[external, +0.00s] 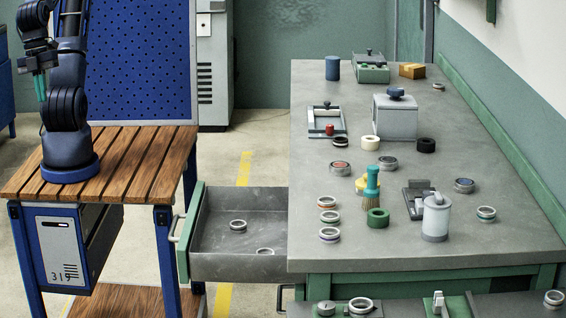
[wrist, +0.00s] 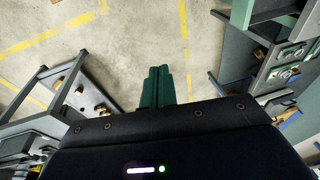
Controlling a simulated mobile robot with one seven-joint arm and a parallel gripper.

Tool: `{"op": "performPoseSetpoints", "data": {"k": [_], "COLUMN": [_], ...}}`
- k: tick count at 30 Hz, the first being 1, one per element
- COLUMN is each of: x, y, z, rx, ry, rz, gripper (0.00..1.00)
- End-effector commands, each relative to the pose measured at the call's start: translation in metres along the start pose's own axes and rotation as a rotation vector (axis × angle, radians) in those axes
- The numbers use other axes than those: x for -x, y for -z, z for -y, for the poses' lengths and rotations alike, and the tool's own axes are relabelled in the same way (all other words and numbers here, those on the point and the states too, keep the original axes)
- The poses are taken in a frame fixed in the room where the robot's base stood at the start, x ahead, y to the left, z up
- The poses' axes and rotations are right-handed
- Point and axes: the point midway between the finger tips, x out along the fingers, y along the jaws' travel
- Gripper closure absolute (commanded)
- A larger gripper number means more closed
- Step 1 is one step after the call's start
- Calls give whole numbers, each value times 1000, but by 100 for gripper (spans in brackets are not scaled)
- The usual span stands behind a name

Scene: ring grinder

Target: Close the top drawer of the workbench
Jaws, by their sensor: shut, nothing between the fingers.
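The workbench (external: 450,240) has a grey top and green frame and fills the right of the external view. Its top drawer (external: 208,268) is pulled out to the left, with a green front and a pale bar handle (external: 175,228). Two metal rings (external: 238,225) lie in the drawer. My gripper (external: 41,95) has teal fingers and hangs at the upper left, well away from the drawer. In the wrist view my gripper (wrist: 157,75) shows its fingers together, pointing over bare floor, with nothing between them.
On the bench top stand a grey box (external: 395,118), a brush (external: 372,182), a pale canister (external: 436,217) and several rings. Below, more parts lie on a lower surface (external: 395,310). A strip of floor (external: 255,160) lies between my slatted base and the bench.

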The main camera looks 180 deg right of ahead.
Motion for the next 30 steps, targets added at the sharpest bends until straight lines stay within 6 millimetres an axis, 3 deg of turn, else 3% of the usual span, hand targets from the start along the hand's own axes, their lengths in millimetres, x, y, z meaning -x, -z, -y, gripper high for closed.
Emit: {"op": "performPoseSetpoints", "data": {"k": [30], "x": [-126], "y": [22], "z": [68], "rx": [-251], "ry": [349], "rz": [550], "gripper": [100]}}
